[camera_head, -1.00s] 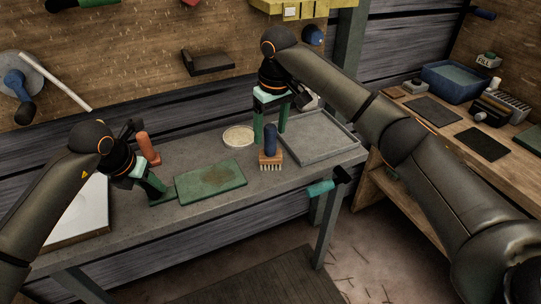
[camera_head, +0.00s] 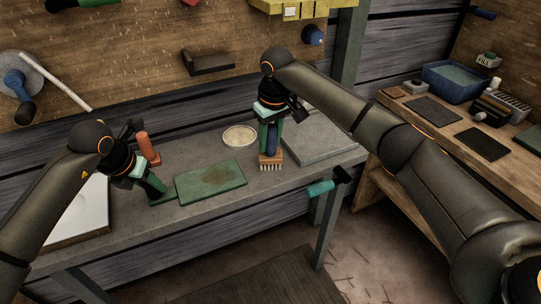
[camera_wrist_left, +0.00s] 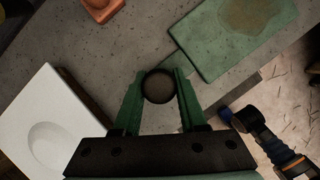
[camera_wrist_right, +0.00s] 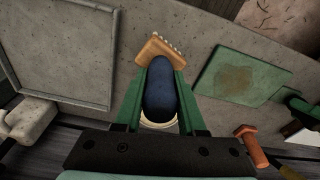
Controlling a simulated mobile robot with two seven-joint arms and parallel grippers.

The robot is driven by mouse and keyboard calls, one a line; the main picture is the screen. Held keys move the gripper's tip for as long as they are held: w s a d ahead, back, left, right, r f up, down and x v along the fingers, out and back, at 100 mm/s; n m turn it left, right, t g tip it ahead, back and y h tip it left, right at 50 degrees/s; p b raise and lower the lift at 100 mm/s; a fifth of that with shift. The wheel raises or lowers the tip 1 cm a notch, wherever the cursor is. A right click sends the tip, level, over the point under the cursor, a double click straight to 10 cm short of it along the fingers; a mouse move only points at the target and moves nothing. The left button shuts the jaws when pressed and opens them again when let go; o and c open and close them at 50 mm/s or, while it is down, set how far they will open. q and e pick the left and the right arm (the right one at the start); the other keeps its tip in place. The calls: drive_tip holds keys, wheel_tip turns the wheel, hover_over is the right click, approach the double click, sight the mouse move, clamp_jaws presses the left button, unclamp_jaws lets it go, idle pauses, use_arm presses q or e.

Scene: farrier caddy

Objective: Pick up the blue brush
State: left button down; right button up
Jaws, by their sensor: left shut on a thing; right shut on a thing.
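The blue brush (camera_head: 271,160) has a blue upright handle, a wooden block and pale bristles. It stands bristles down on the bench, right of the green mat. My right gripper (camera_head: 270,135) is above it and shut on the blue handle, which fills the space between the fingers in the right wrist view (camera_wrist_right: 160,95). My left gripper (camera_head: 156,187) is low over the bench, left of the mat. It is shut on a dark round-ended thing (camera_wrist_left: 158,87); the rest of that thing is mostly hidden.
The green mat (camera_head: 210,181) lies mid-bench with a brown stain. A pale round dish (camera_head: 240,136) sits behind it. A grey tray (camera_head: 325,148) is right of the brush. An orange-handled thing (camera_head: 147,146) stands behind my left gripper. A white tray (camera_head: 85,215) is at the left.

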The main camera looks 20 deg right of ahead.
clamp_jaws()
idle(0.3)
wheel_tip(320, 180, up, 10)
drive_tip(key=shift+r, duration=0.1)
drive_tip(key=shift+o, duration=1)
unclamp_jaws()
clamp_jaws()
